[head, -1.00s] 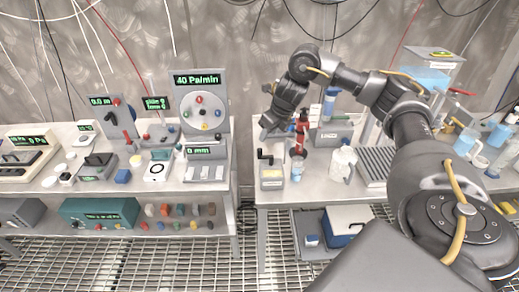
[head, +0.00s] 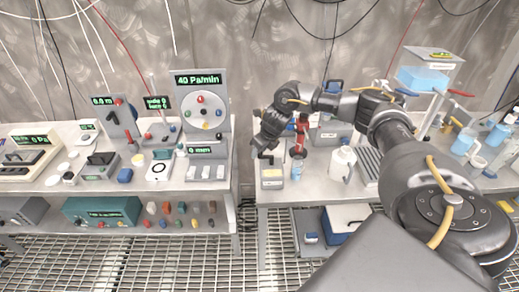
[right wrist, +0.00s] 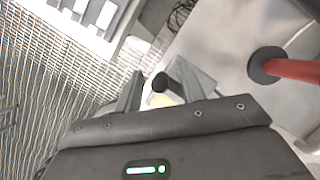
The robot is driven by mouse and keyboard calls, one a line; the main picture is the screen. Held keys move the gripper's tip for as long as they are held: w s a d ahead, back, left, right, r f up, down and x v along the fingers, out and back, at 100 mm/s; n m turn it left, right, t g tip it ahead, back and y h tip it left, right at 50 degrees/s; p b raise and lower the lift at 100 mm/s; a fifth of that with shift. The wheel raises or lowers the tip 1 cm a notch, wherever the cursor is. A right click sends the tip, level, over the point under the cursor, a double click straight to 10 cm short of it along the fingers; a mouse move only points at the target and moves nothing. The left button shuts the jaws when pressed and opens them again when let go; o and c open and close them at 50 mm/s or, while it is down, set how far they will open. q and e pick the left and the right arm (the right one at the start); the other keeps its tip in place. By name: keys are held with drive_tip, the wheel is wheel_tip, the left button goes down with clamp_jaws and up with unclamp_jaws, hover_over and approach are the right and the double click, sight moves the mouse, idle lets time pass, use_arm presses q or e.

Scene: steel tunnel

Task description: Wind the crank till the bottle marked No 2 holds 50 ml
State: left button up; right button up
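My right gripper (head: 266,146) hangs over a small pale box with a crank (head: 272,179) at the left end of the right-hand bench. In the right wrist view its two fingers (right wrist: 160,92) are spread apart. The crank's black knob (right wrist: 161,82) shows between them, and I see no finger touching it. A small bottle with a blue label (head: 296,170) stands right of the crank box, below a red upright part (head: 301,135). I cannot read its mark or its level. My left gripper is out of view.
A white jug (head: 342,163) stands right of the small bottle. The red part (right wrist: 295,68) passes close to the right of my gripper in the wrist view. A left bench (head: 220,180) full of instruments stands across a narrow gap.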

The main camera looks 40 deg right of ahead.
clamp_jaws()
drive_tip(key=shift+w+r+m, duration=0.1)
drive_tip(key=shift+m, duration=0.2)
